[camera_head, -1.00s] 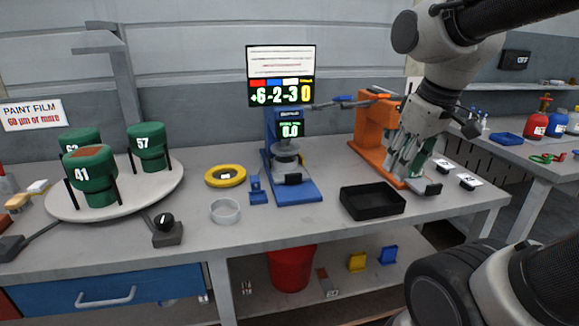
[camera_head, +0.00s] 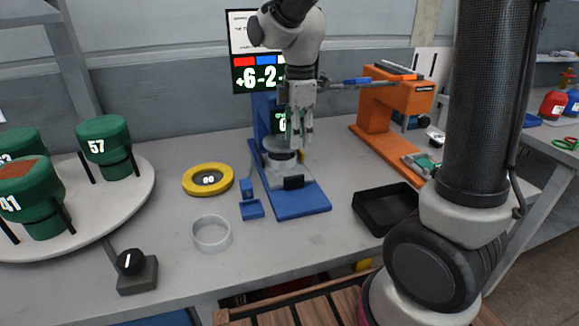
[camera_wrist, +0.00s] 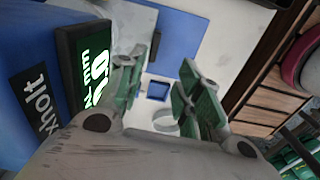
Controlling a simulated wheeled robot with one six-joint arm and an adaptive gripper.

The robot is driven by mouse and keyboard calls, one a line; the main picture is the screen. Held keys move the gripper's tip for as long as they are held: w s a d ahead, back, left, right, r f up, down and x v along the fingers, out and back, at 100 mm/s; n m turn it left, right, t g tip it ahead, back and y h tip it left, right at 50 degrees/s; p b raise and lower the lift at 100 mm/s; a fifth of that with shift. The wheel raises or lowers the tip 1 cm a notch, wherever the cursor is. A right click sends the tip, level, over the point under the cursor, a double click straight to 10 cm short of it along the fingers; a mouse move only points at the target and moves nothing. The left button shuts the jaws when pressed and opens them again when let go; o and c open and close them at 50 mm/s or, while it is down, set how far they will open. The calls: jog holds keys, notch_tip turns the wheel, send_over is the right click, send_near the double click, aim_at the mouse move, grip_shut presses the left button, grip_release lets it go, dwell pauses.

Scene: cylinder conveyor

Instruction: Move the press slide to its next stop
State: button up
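The orange press (camera_head: 382,110) stands at the right of the bench. Its grey and green slide (camera_head: 422,163) lies low at the press's front, partly hidden behind my arm, so its front end does not show. My gripper (camera_head: 297,142) points down over the blue gauge stand (camera_head: 312,202), well left of the press. In the wrist view my gripper (camera_wrist: 168,92) has its two green-padded fingers apart with nothing between them. The stand's lit display (camera_wrist: 92,62) shows close beside the fingers. I cannot tell whether the gripper touches the stand.
A black tray (camera_head: 368,222) sits between the stand and my arm. A yellow ring (camera_head: 190,182), a clear ring (camera_head: 211,247) and a small blue holder (camera_head: 252,210) are left of the stand. A turntable (camera_head: 140,200) with green containers and a black knob (camera_head: 131,262) are further left.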

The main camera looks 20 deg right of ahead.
aim_at(294, 176)
jog(key=f, duration=0.8)
jog(key=w+f, duration=0.1)
jog(key=f, duration=0.3)
jog(key=shift+a+f, duration=0.3)
grip_shut()
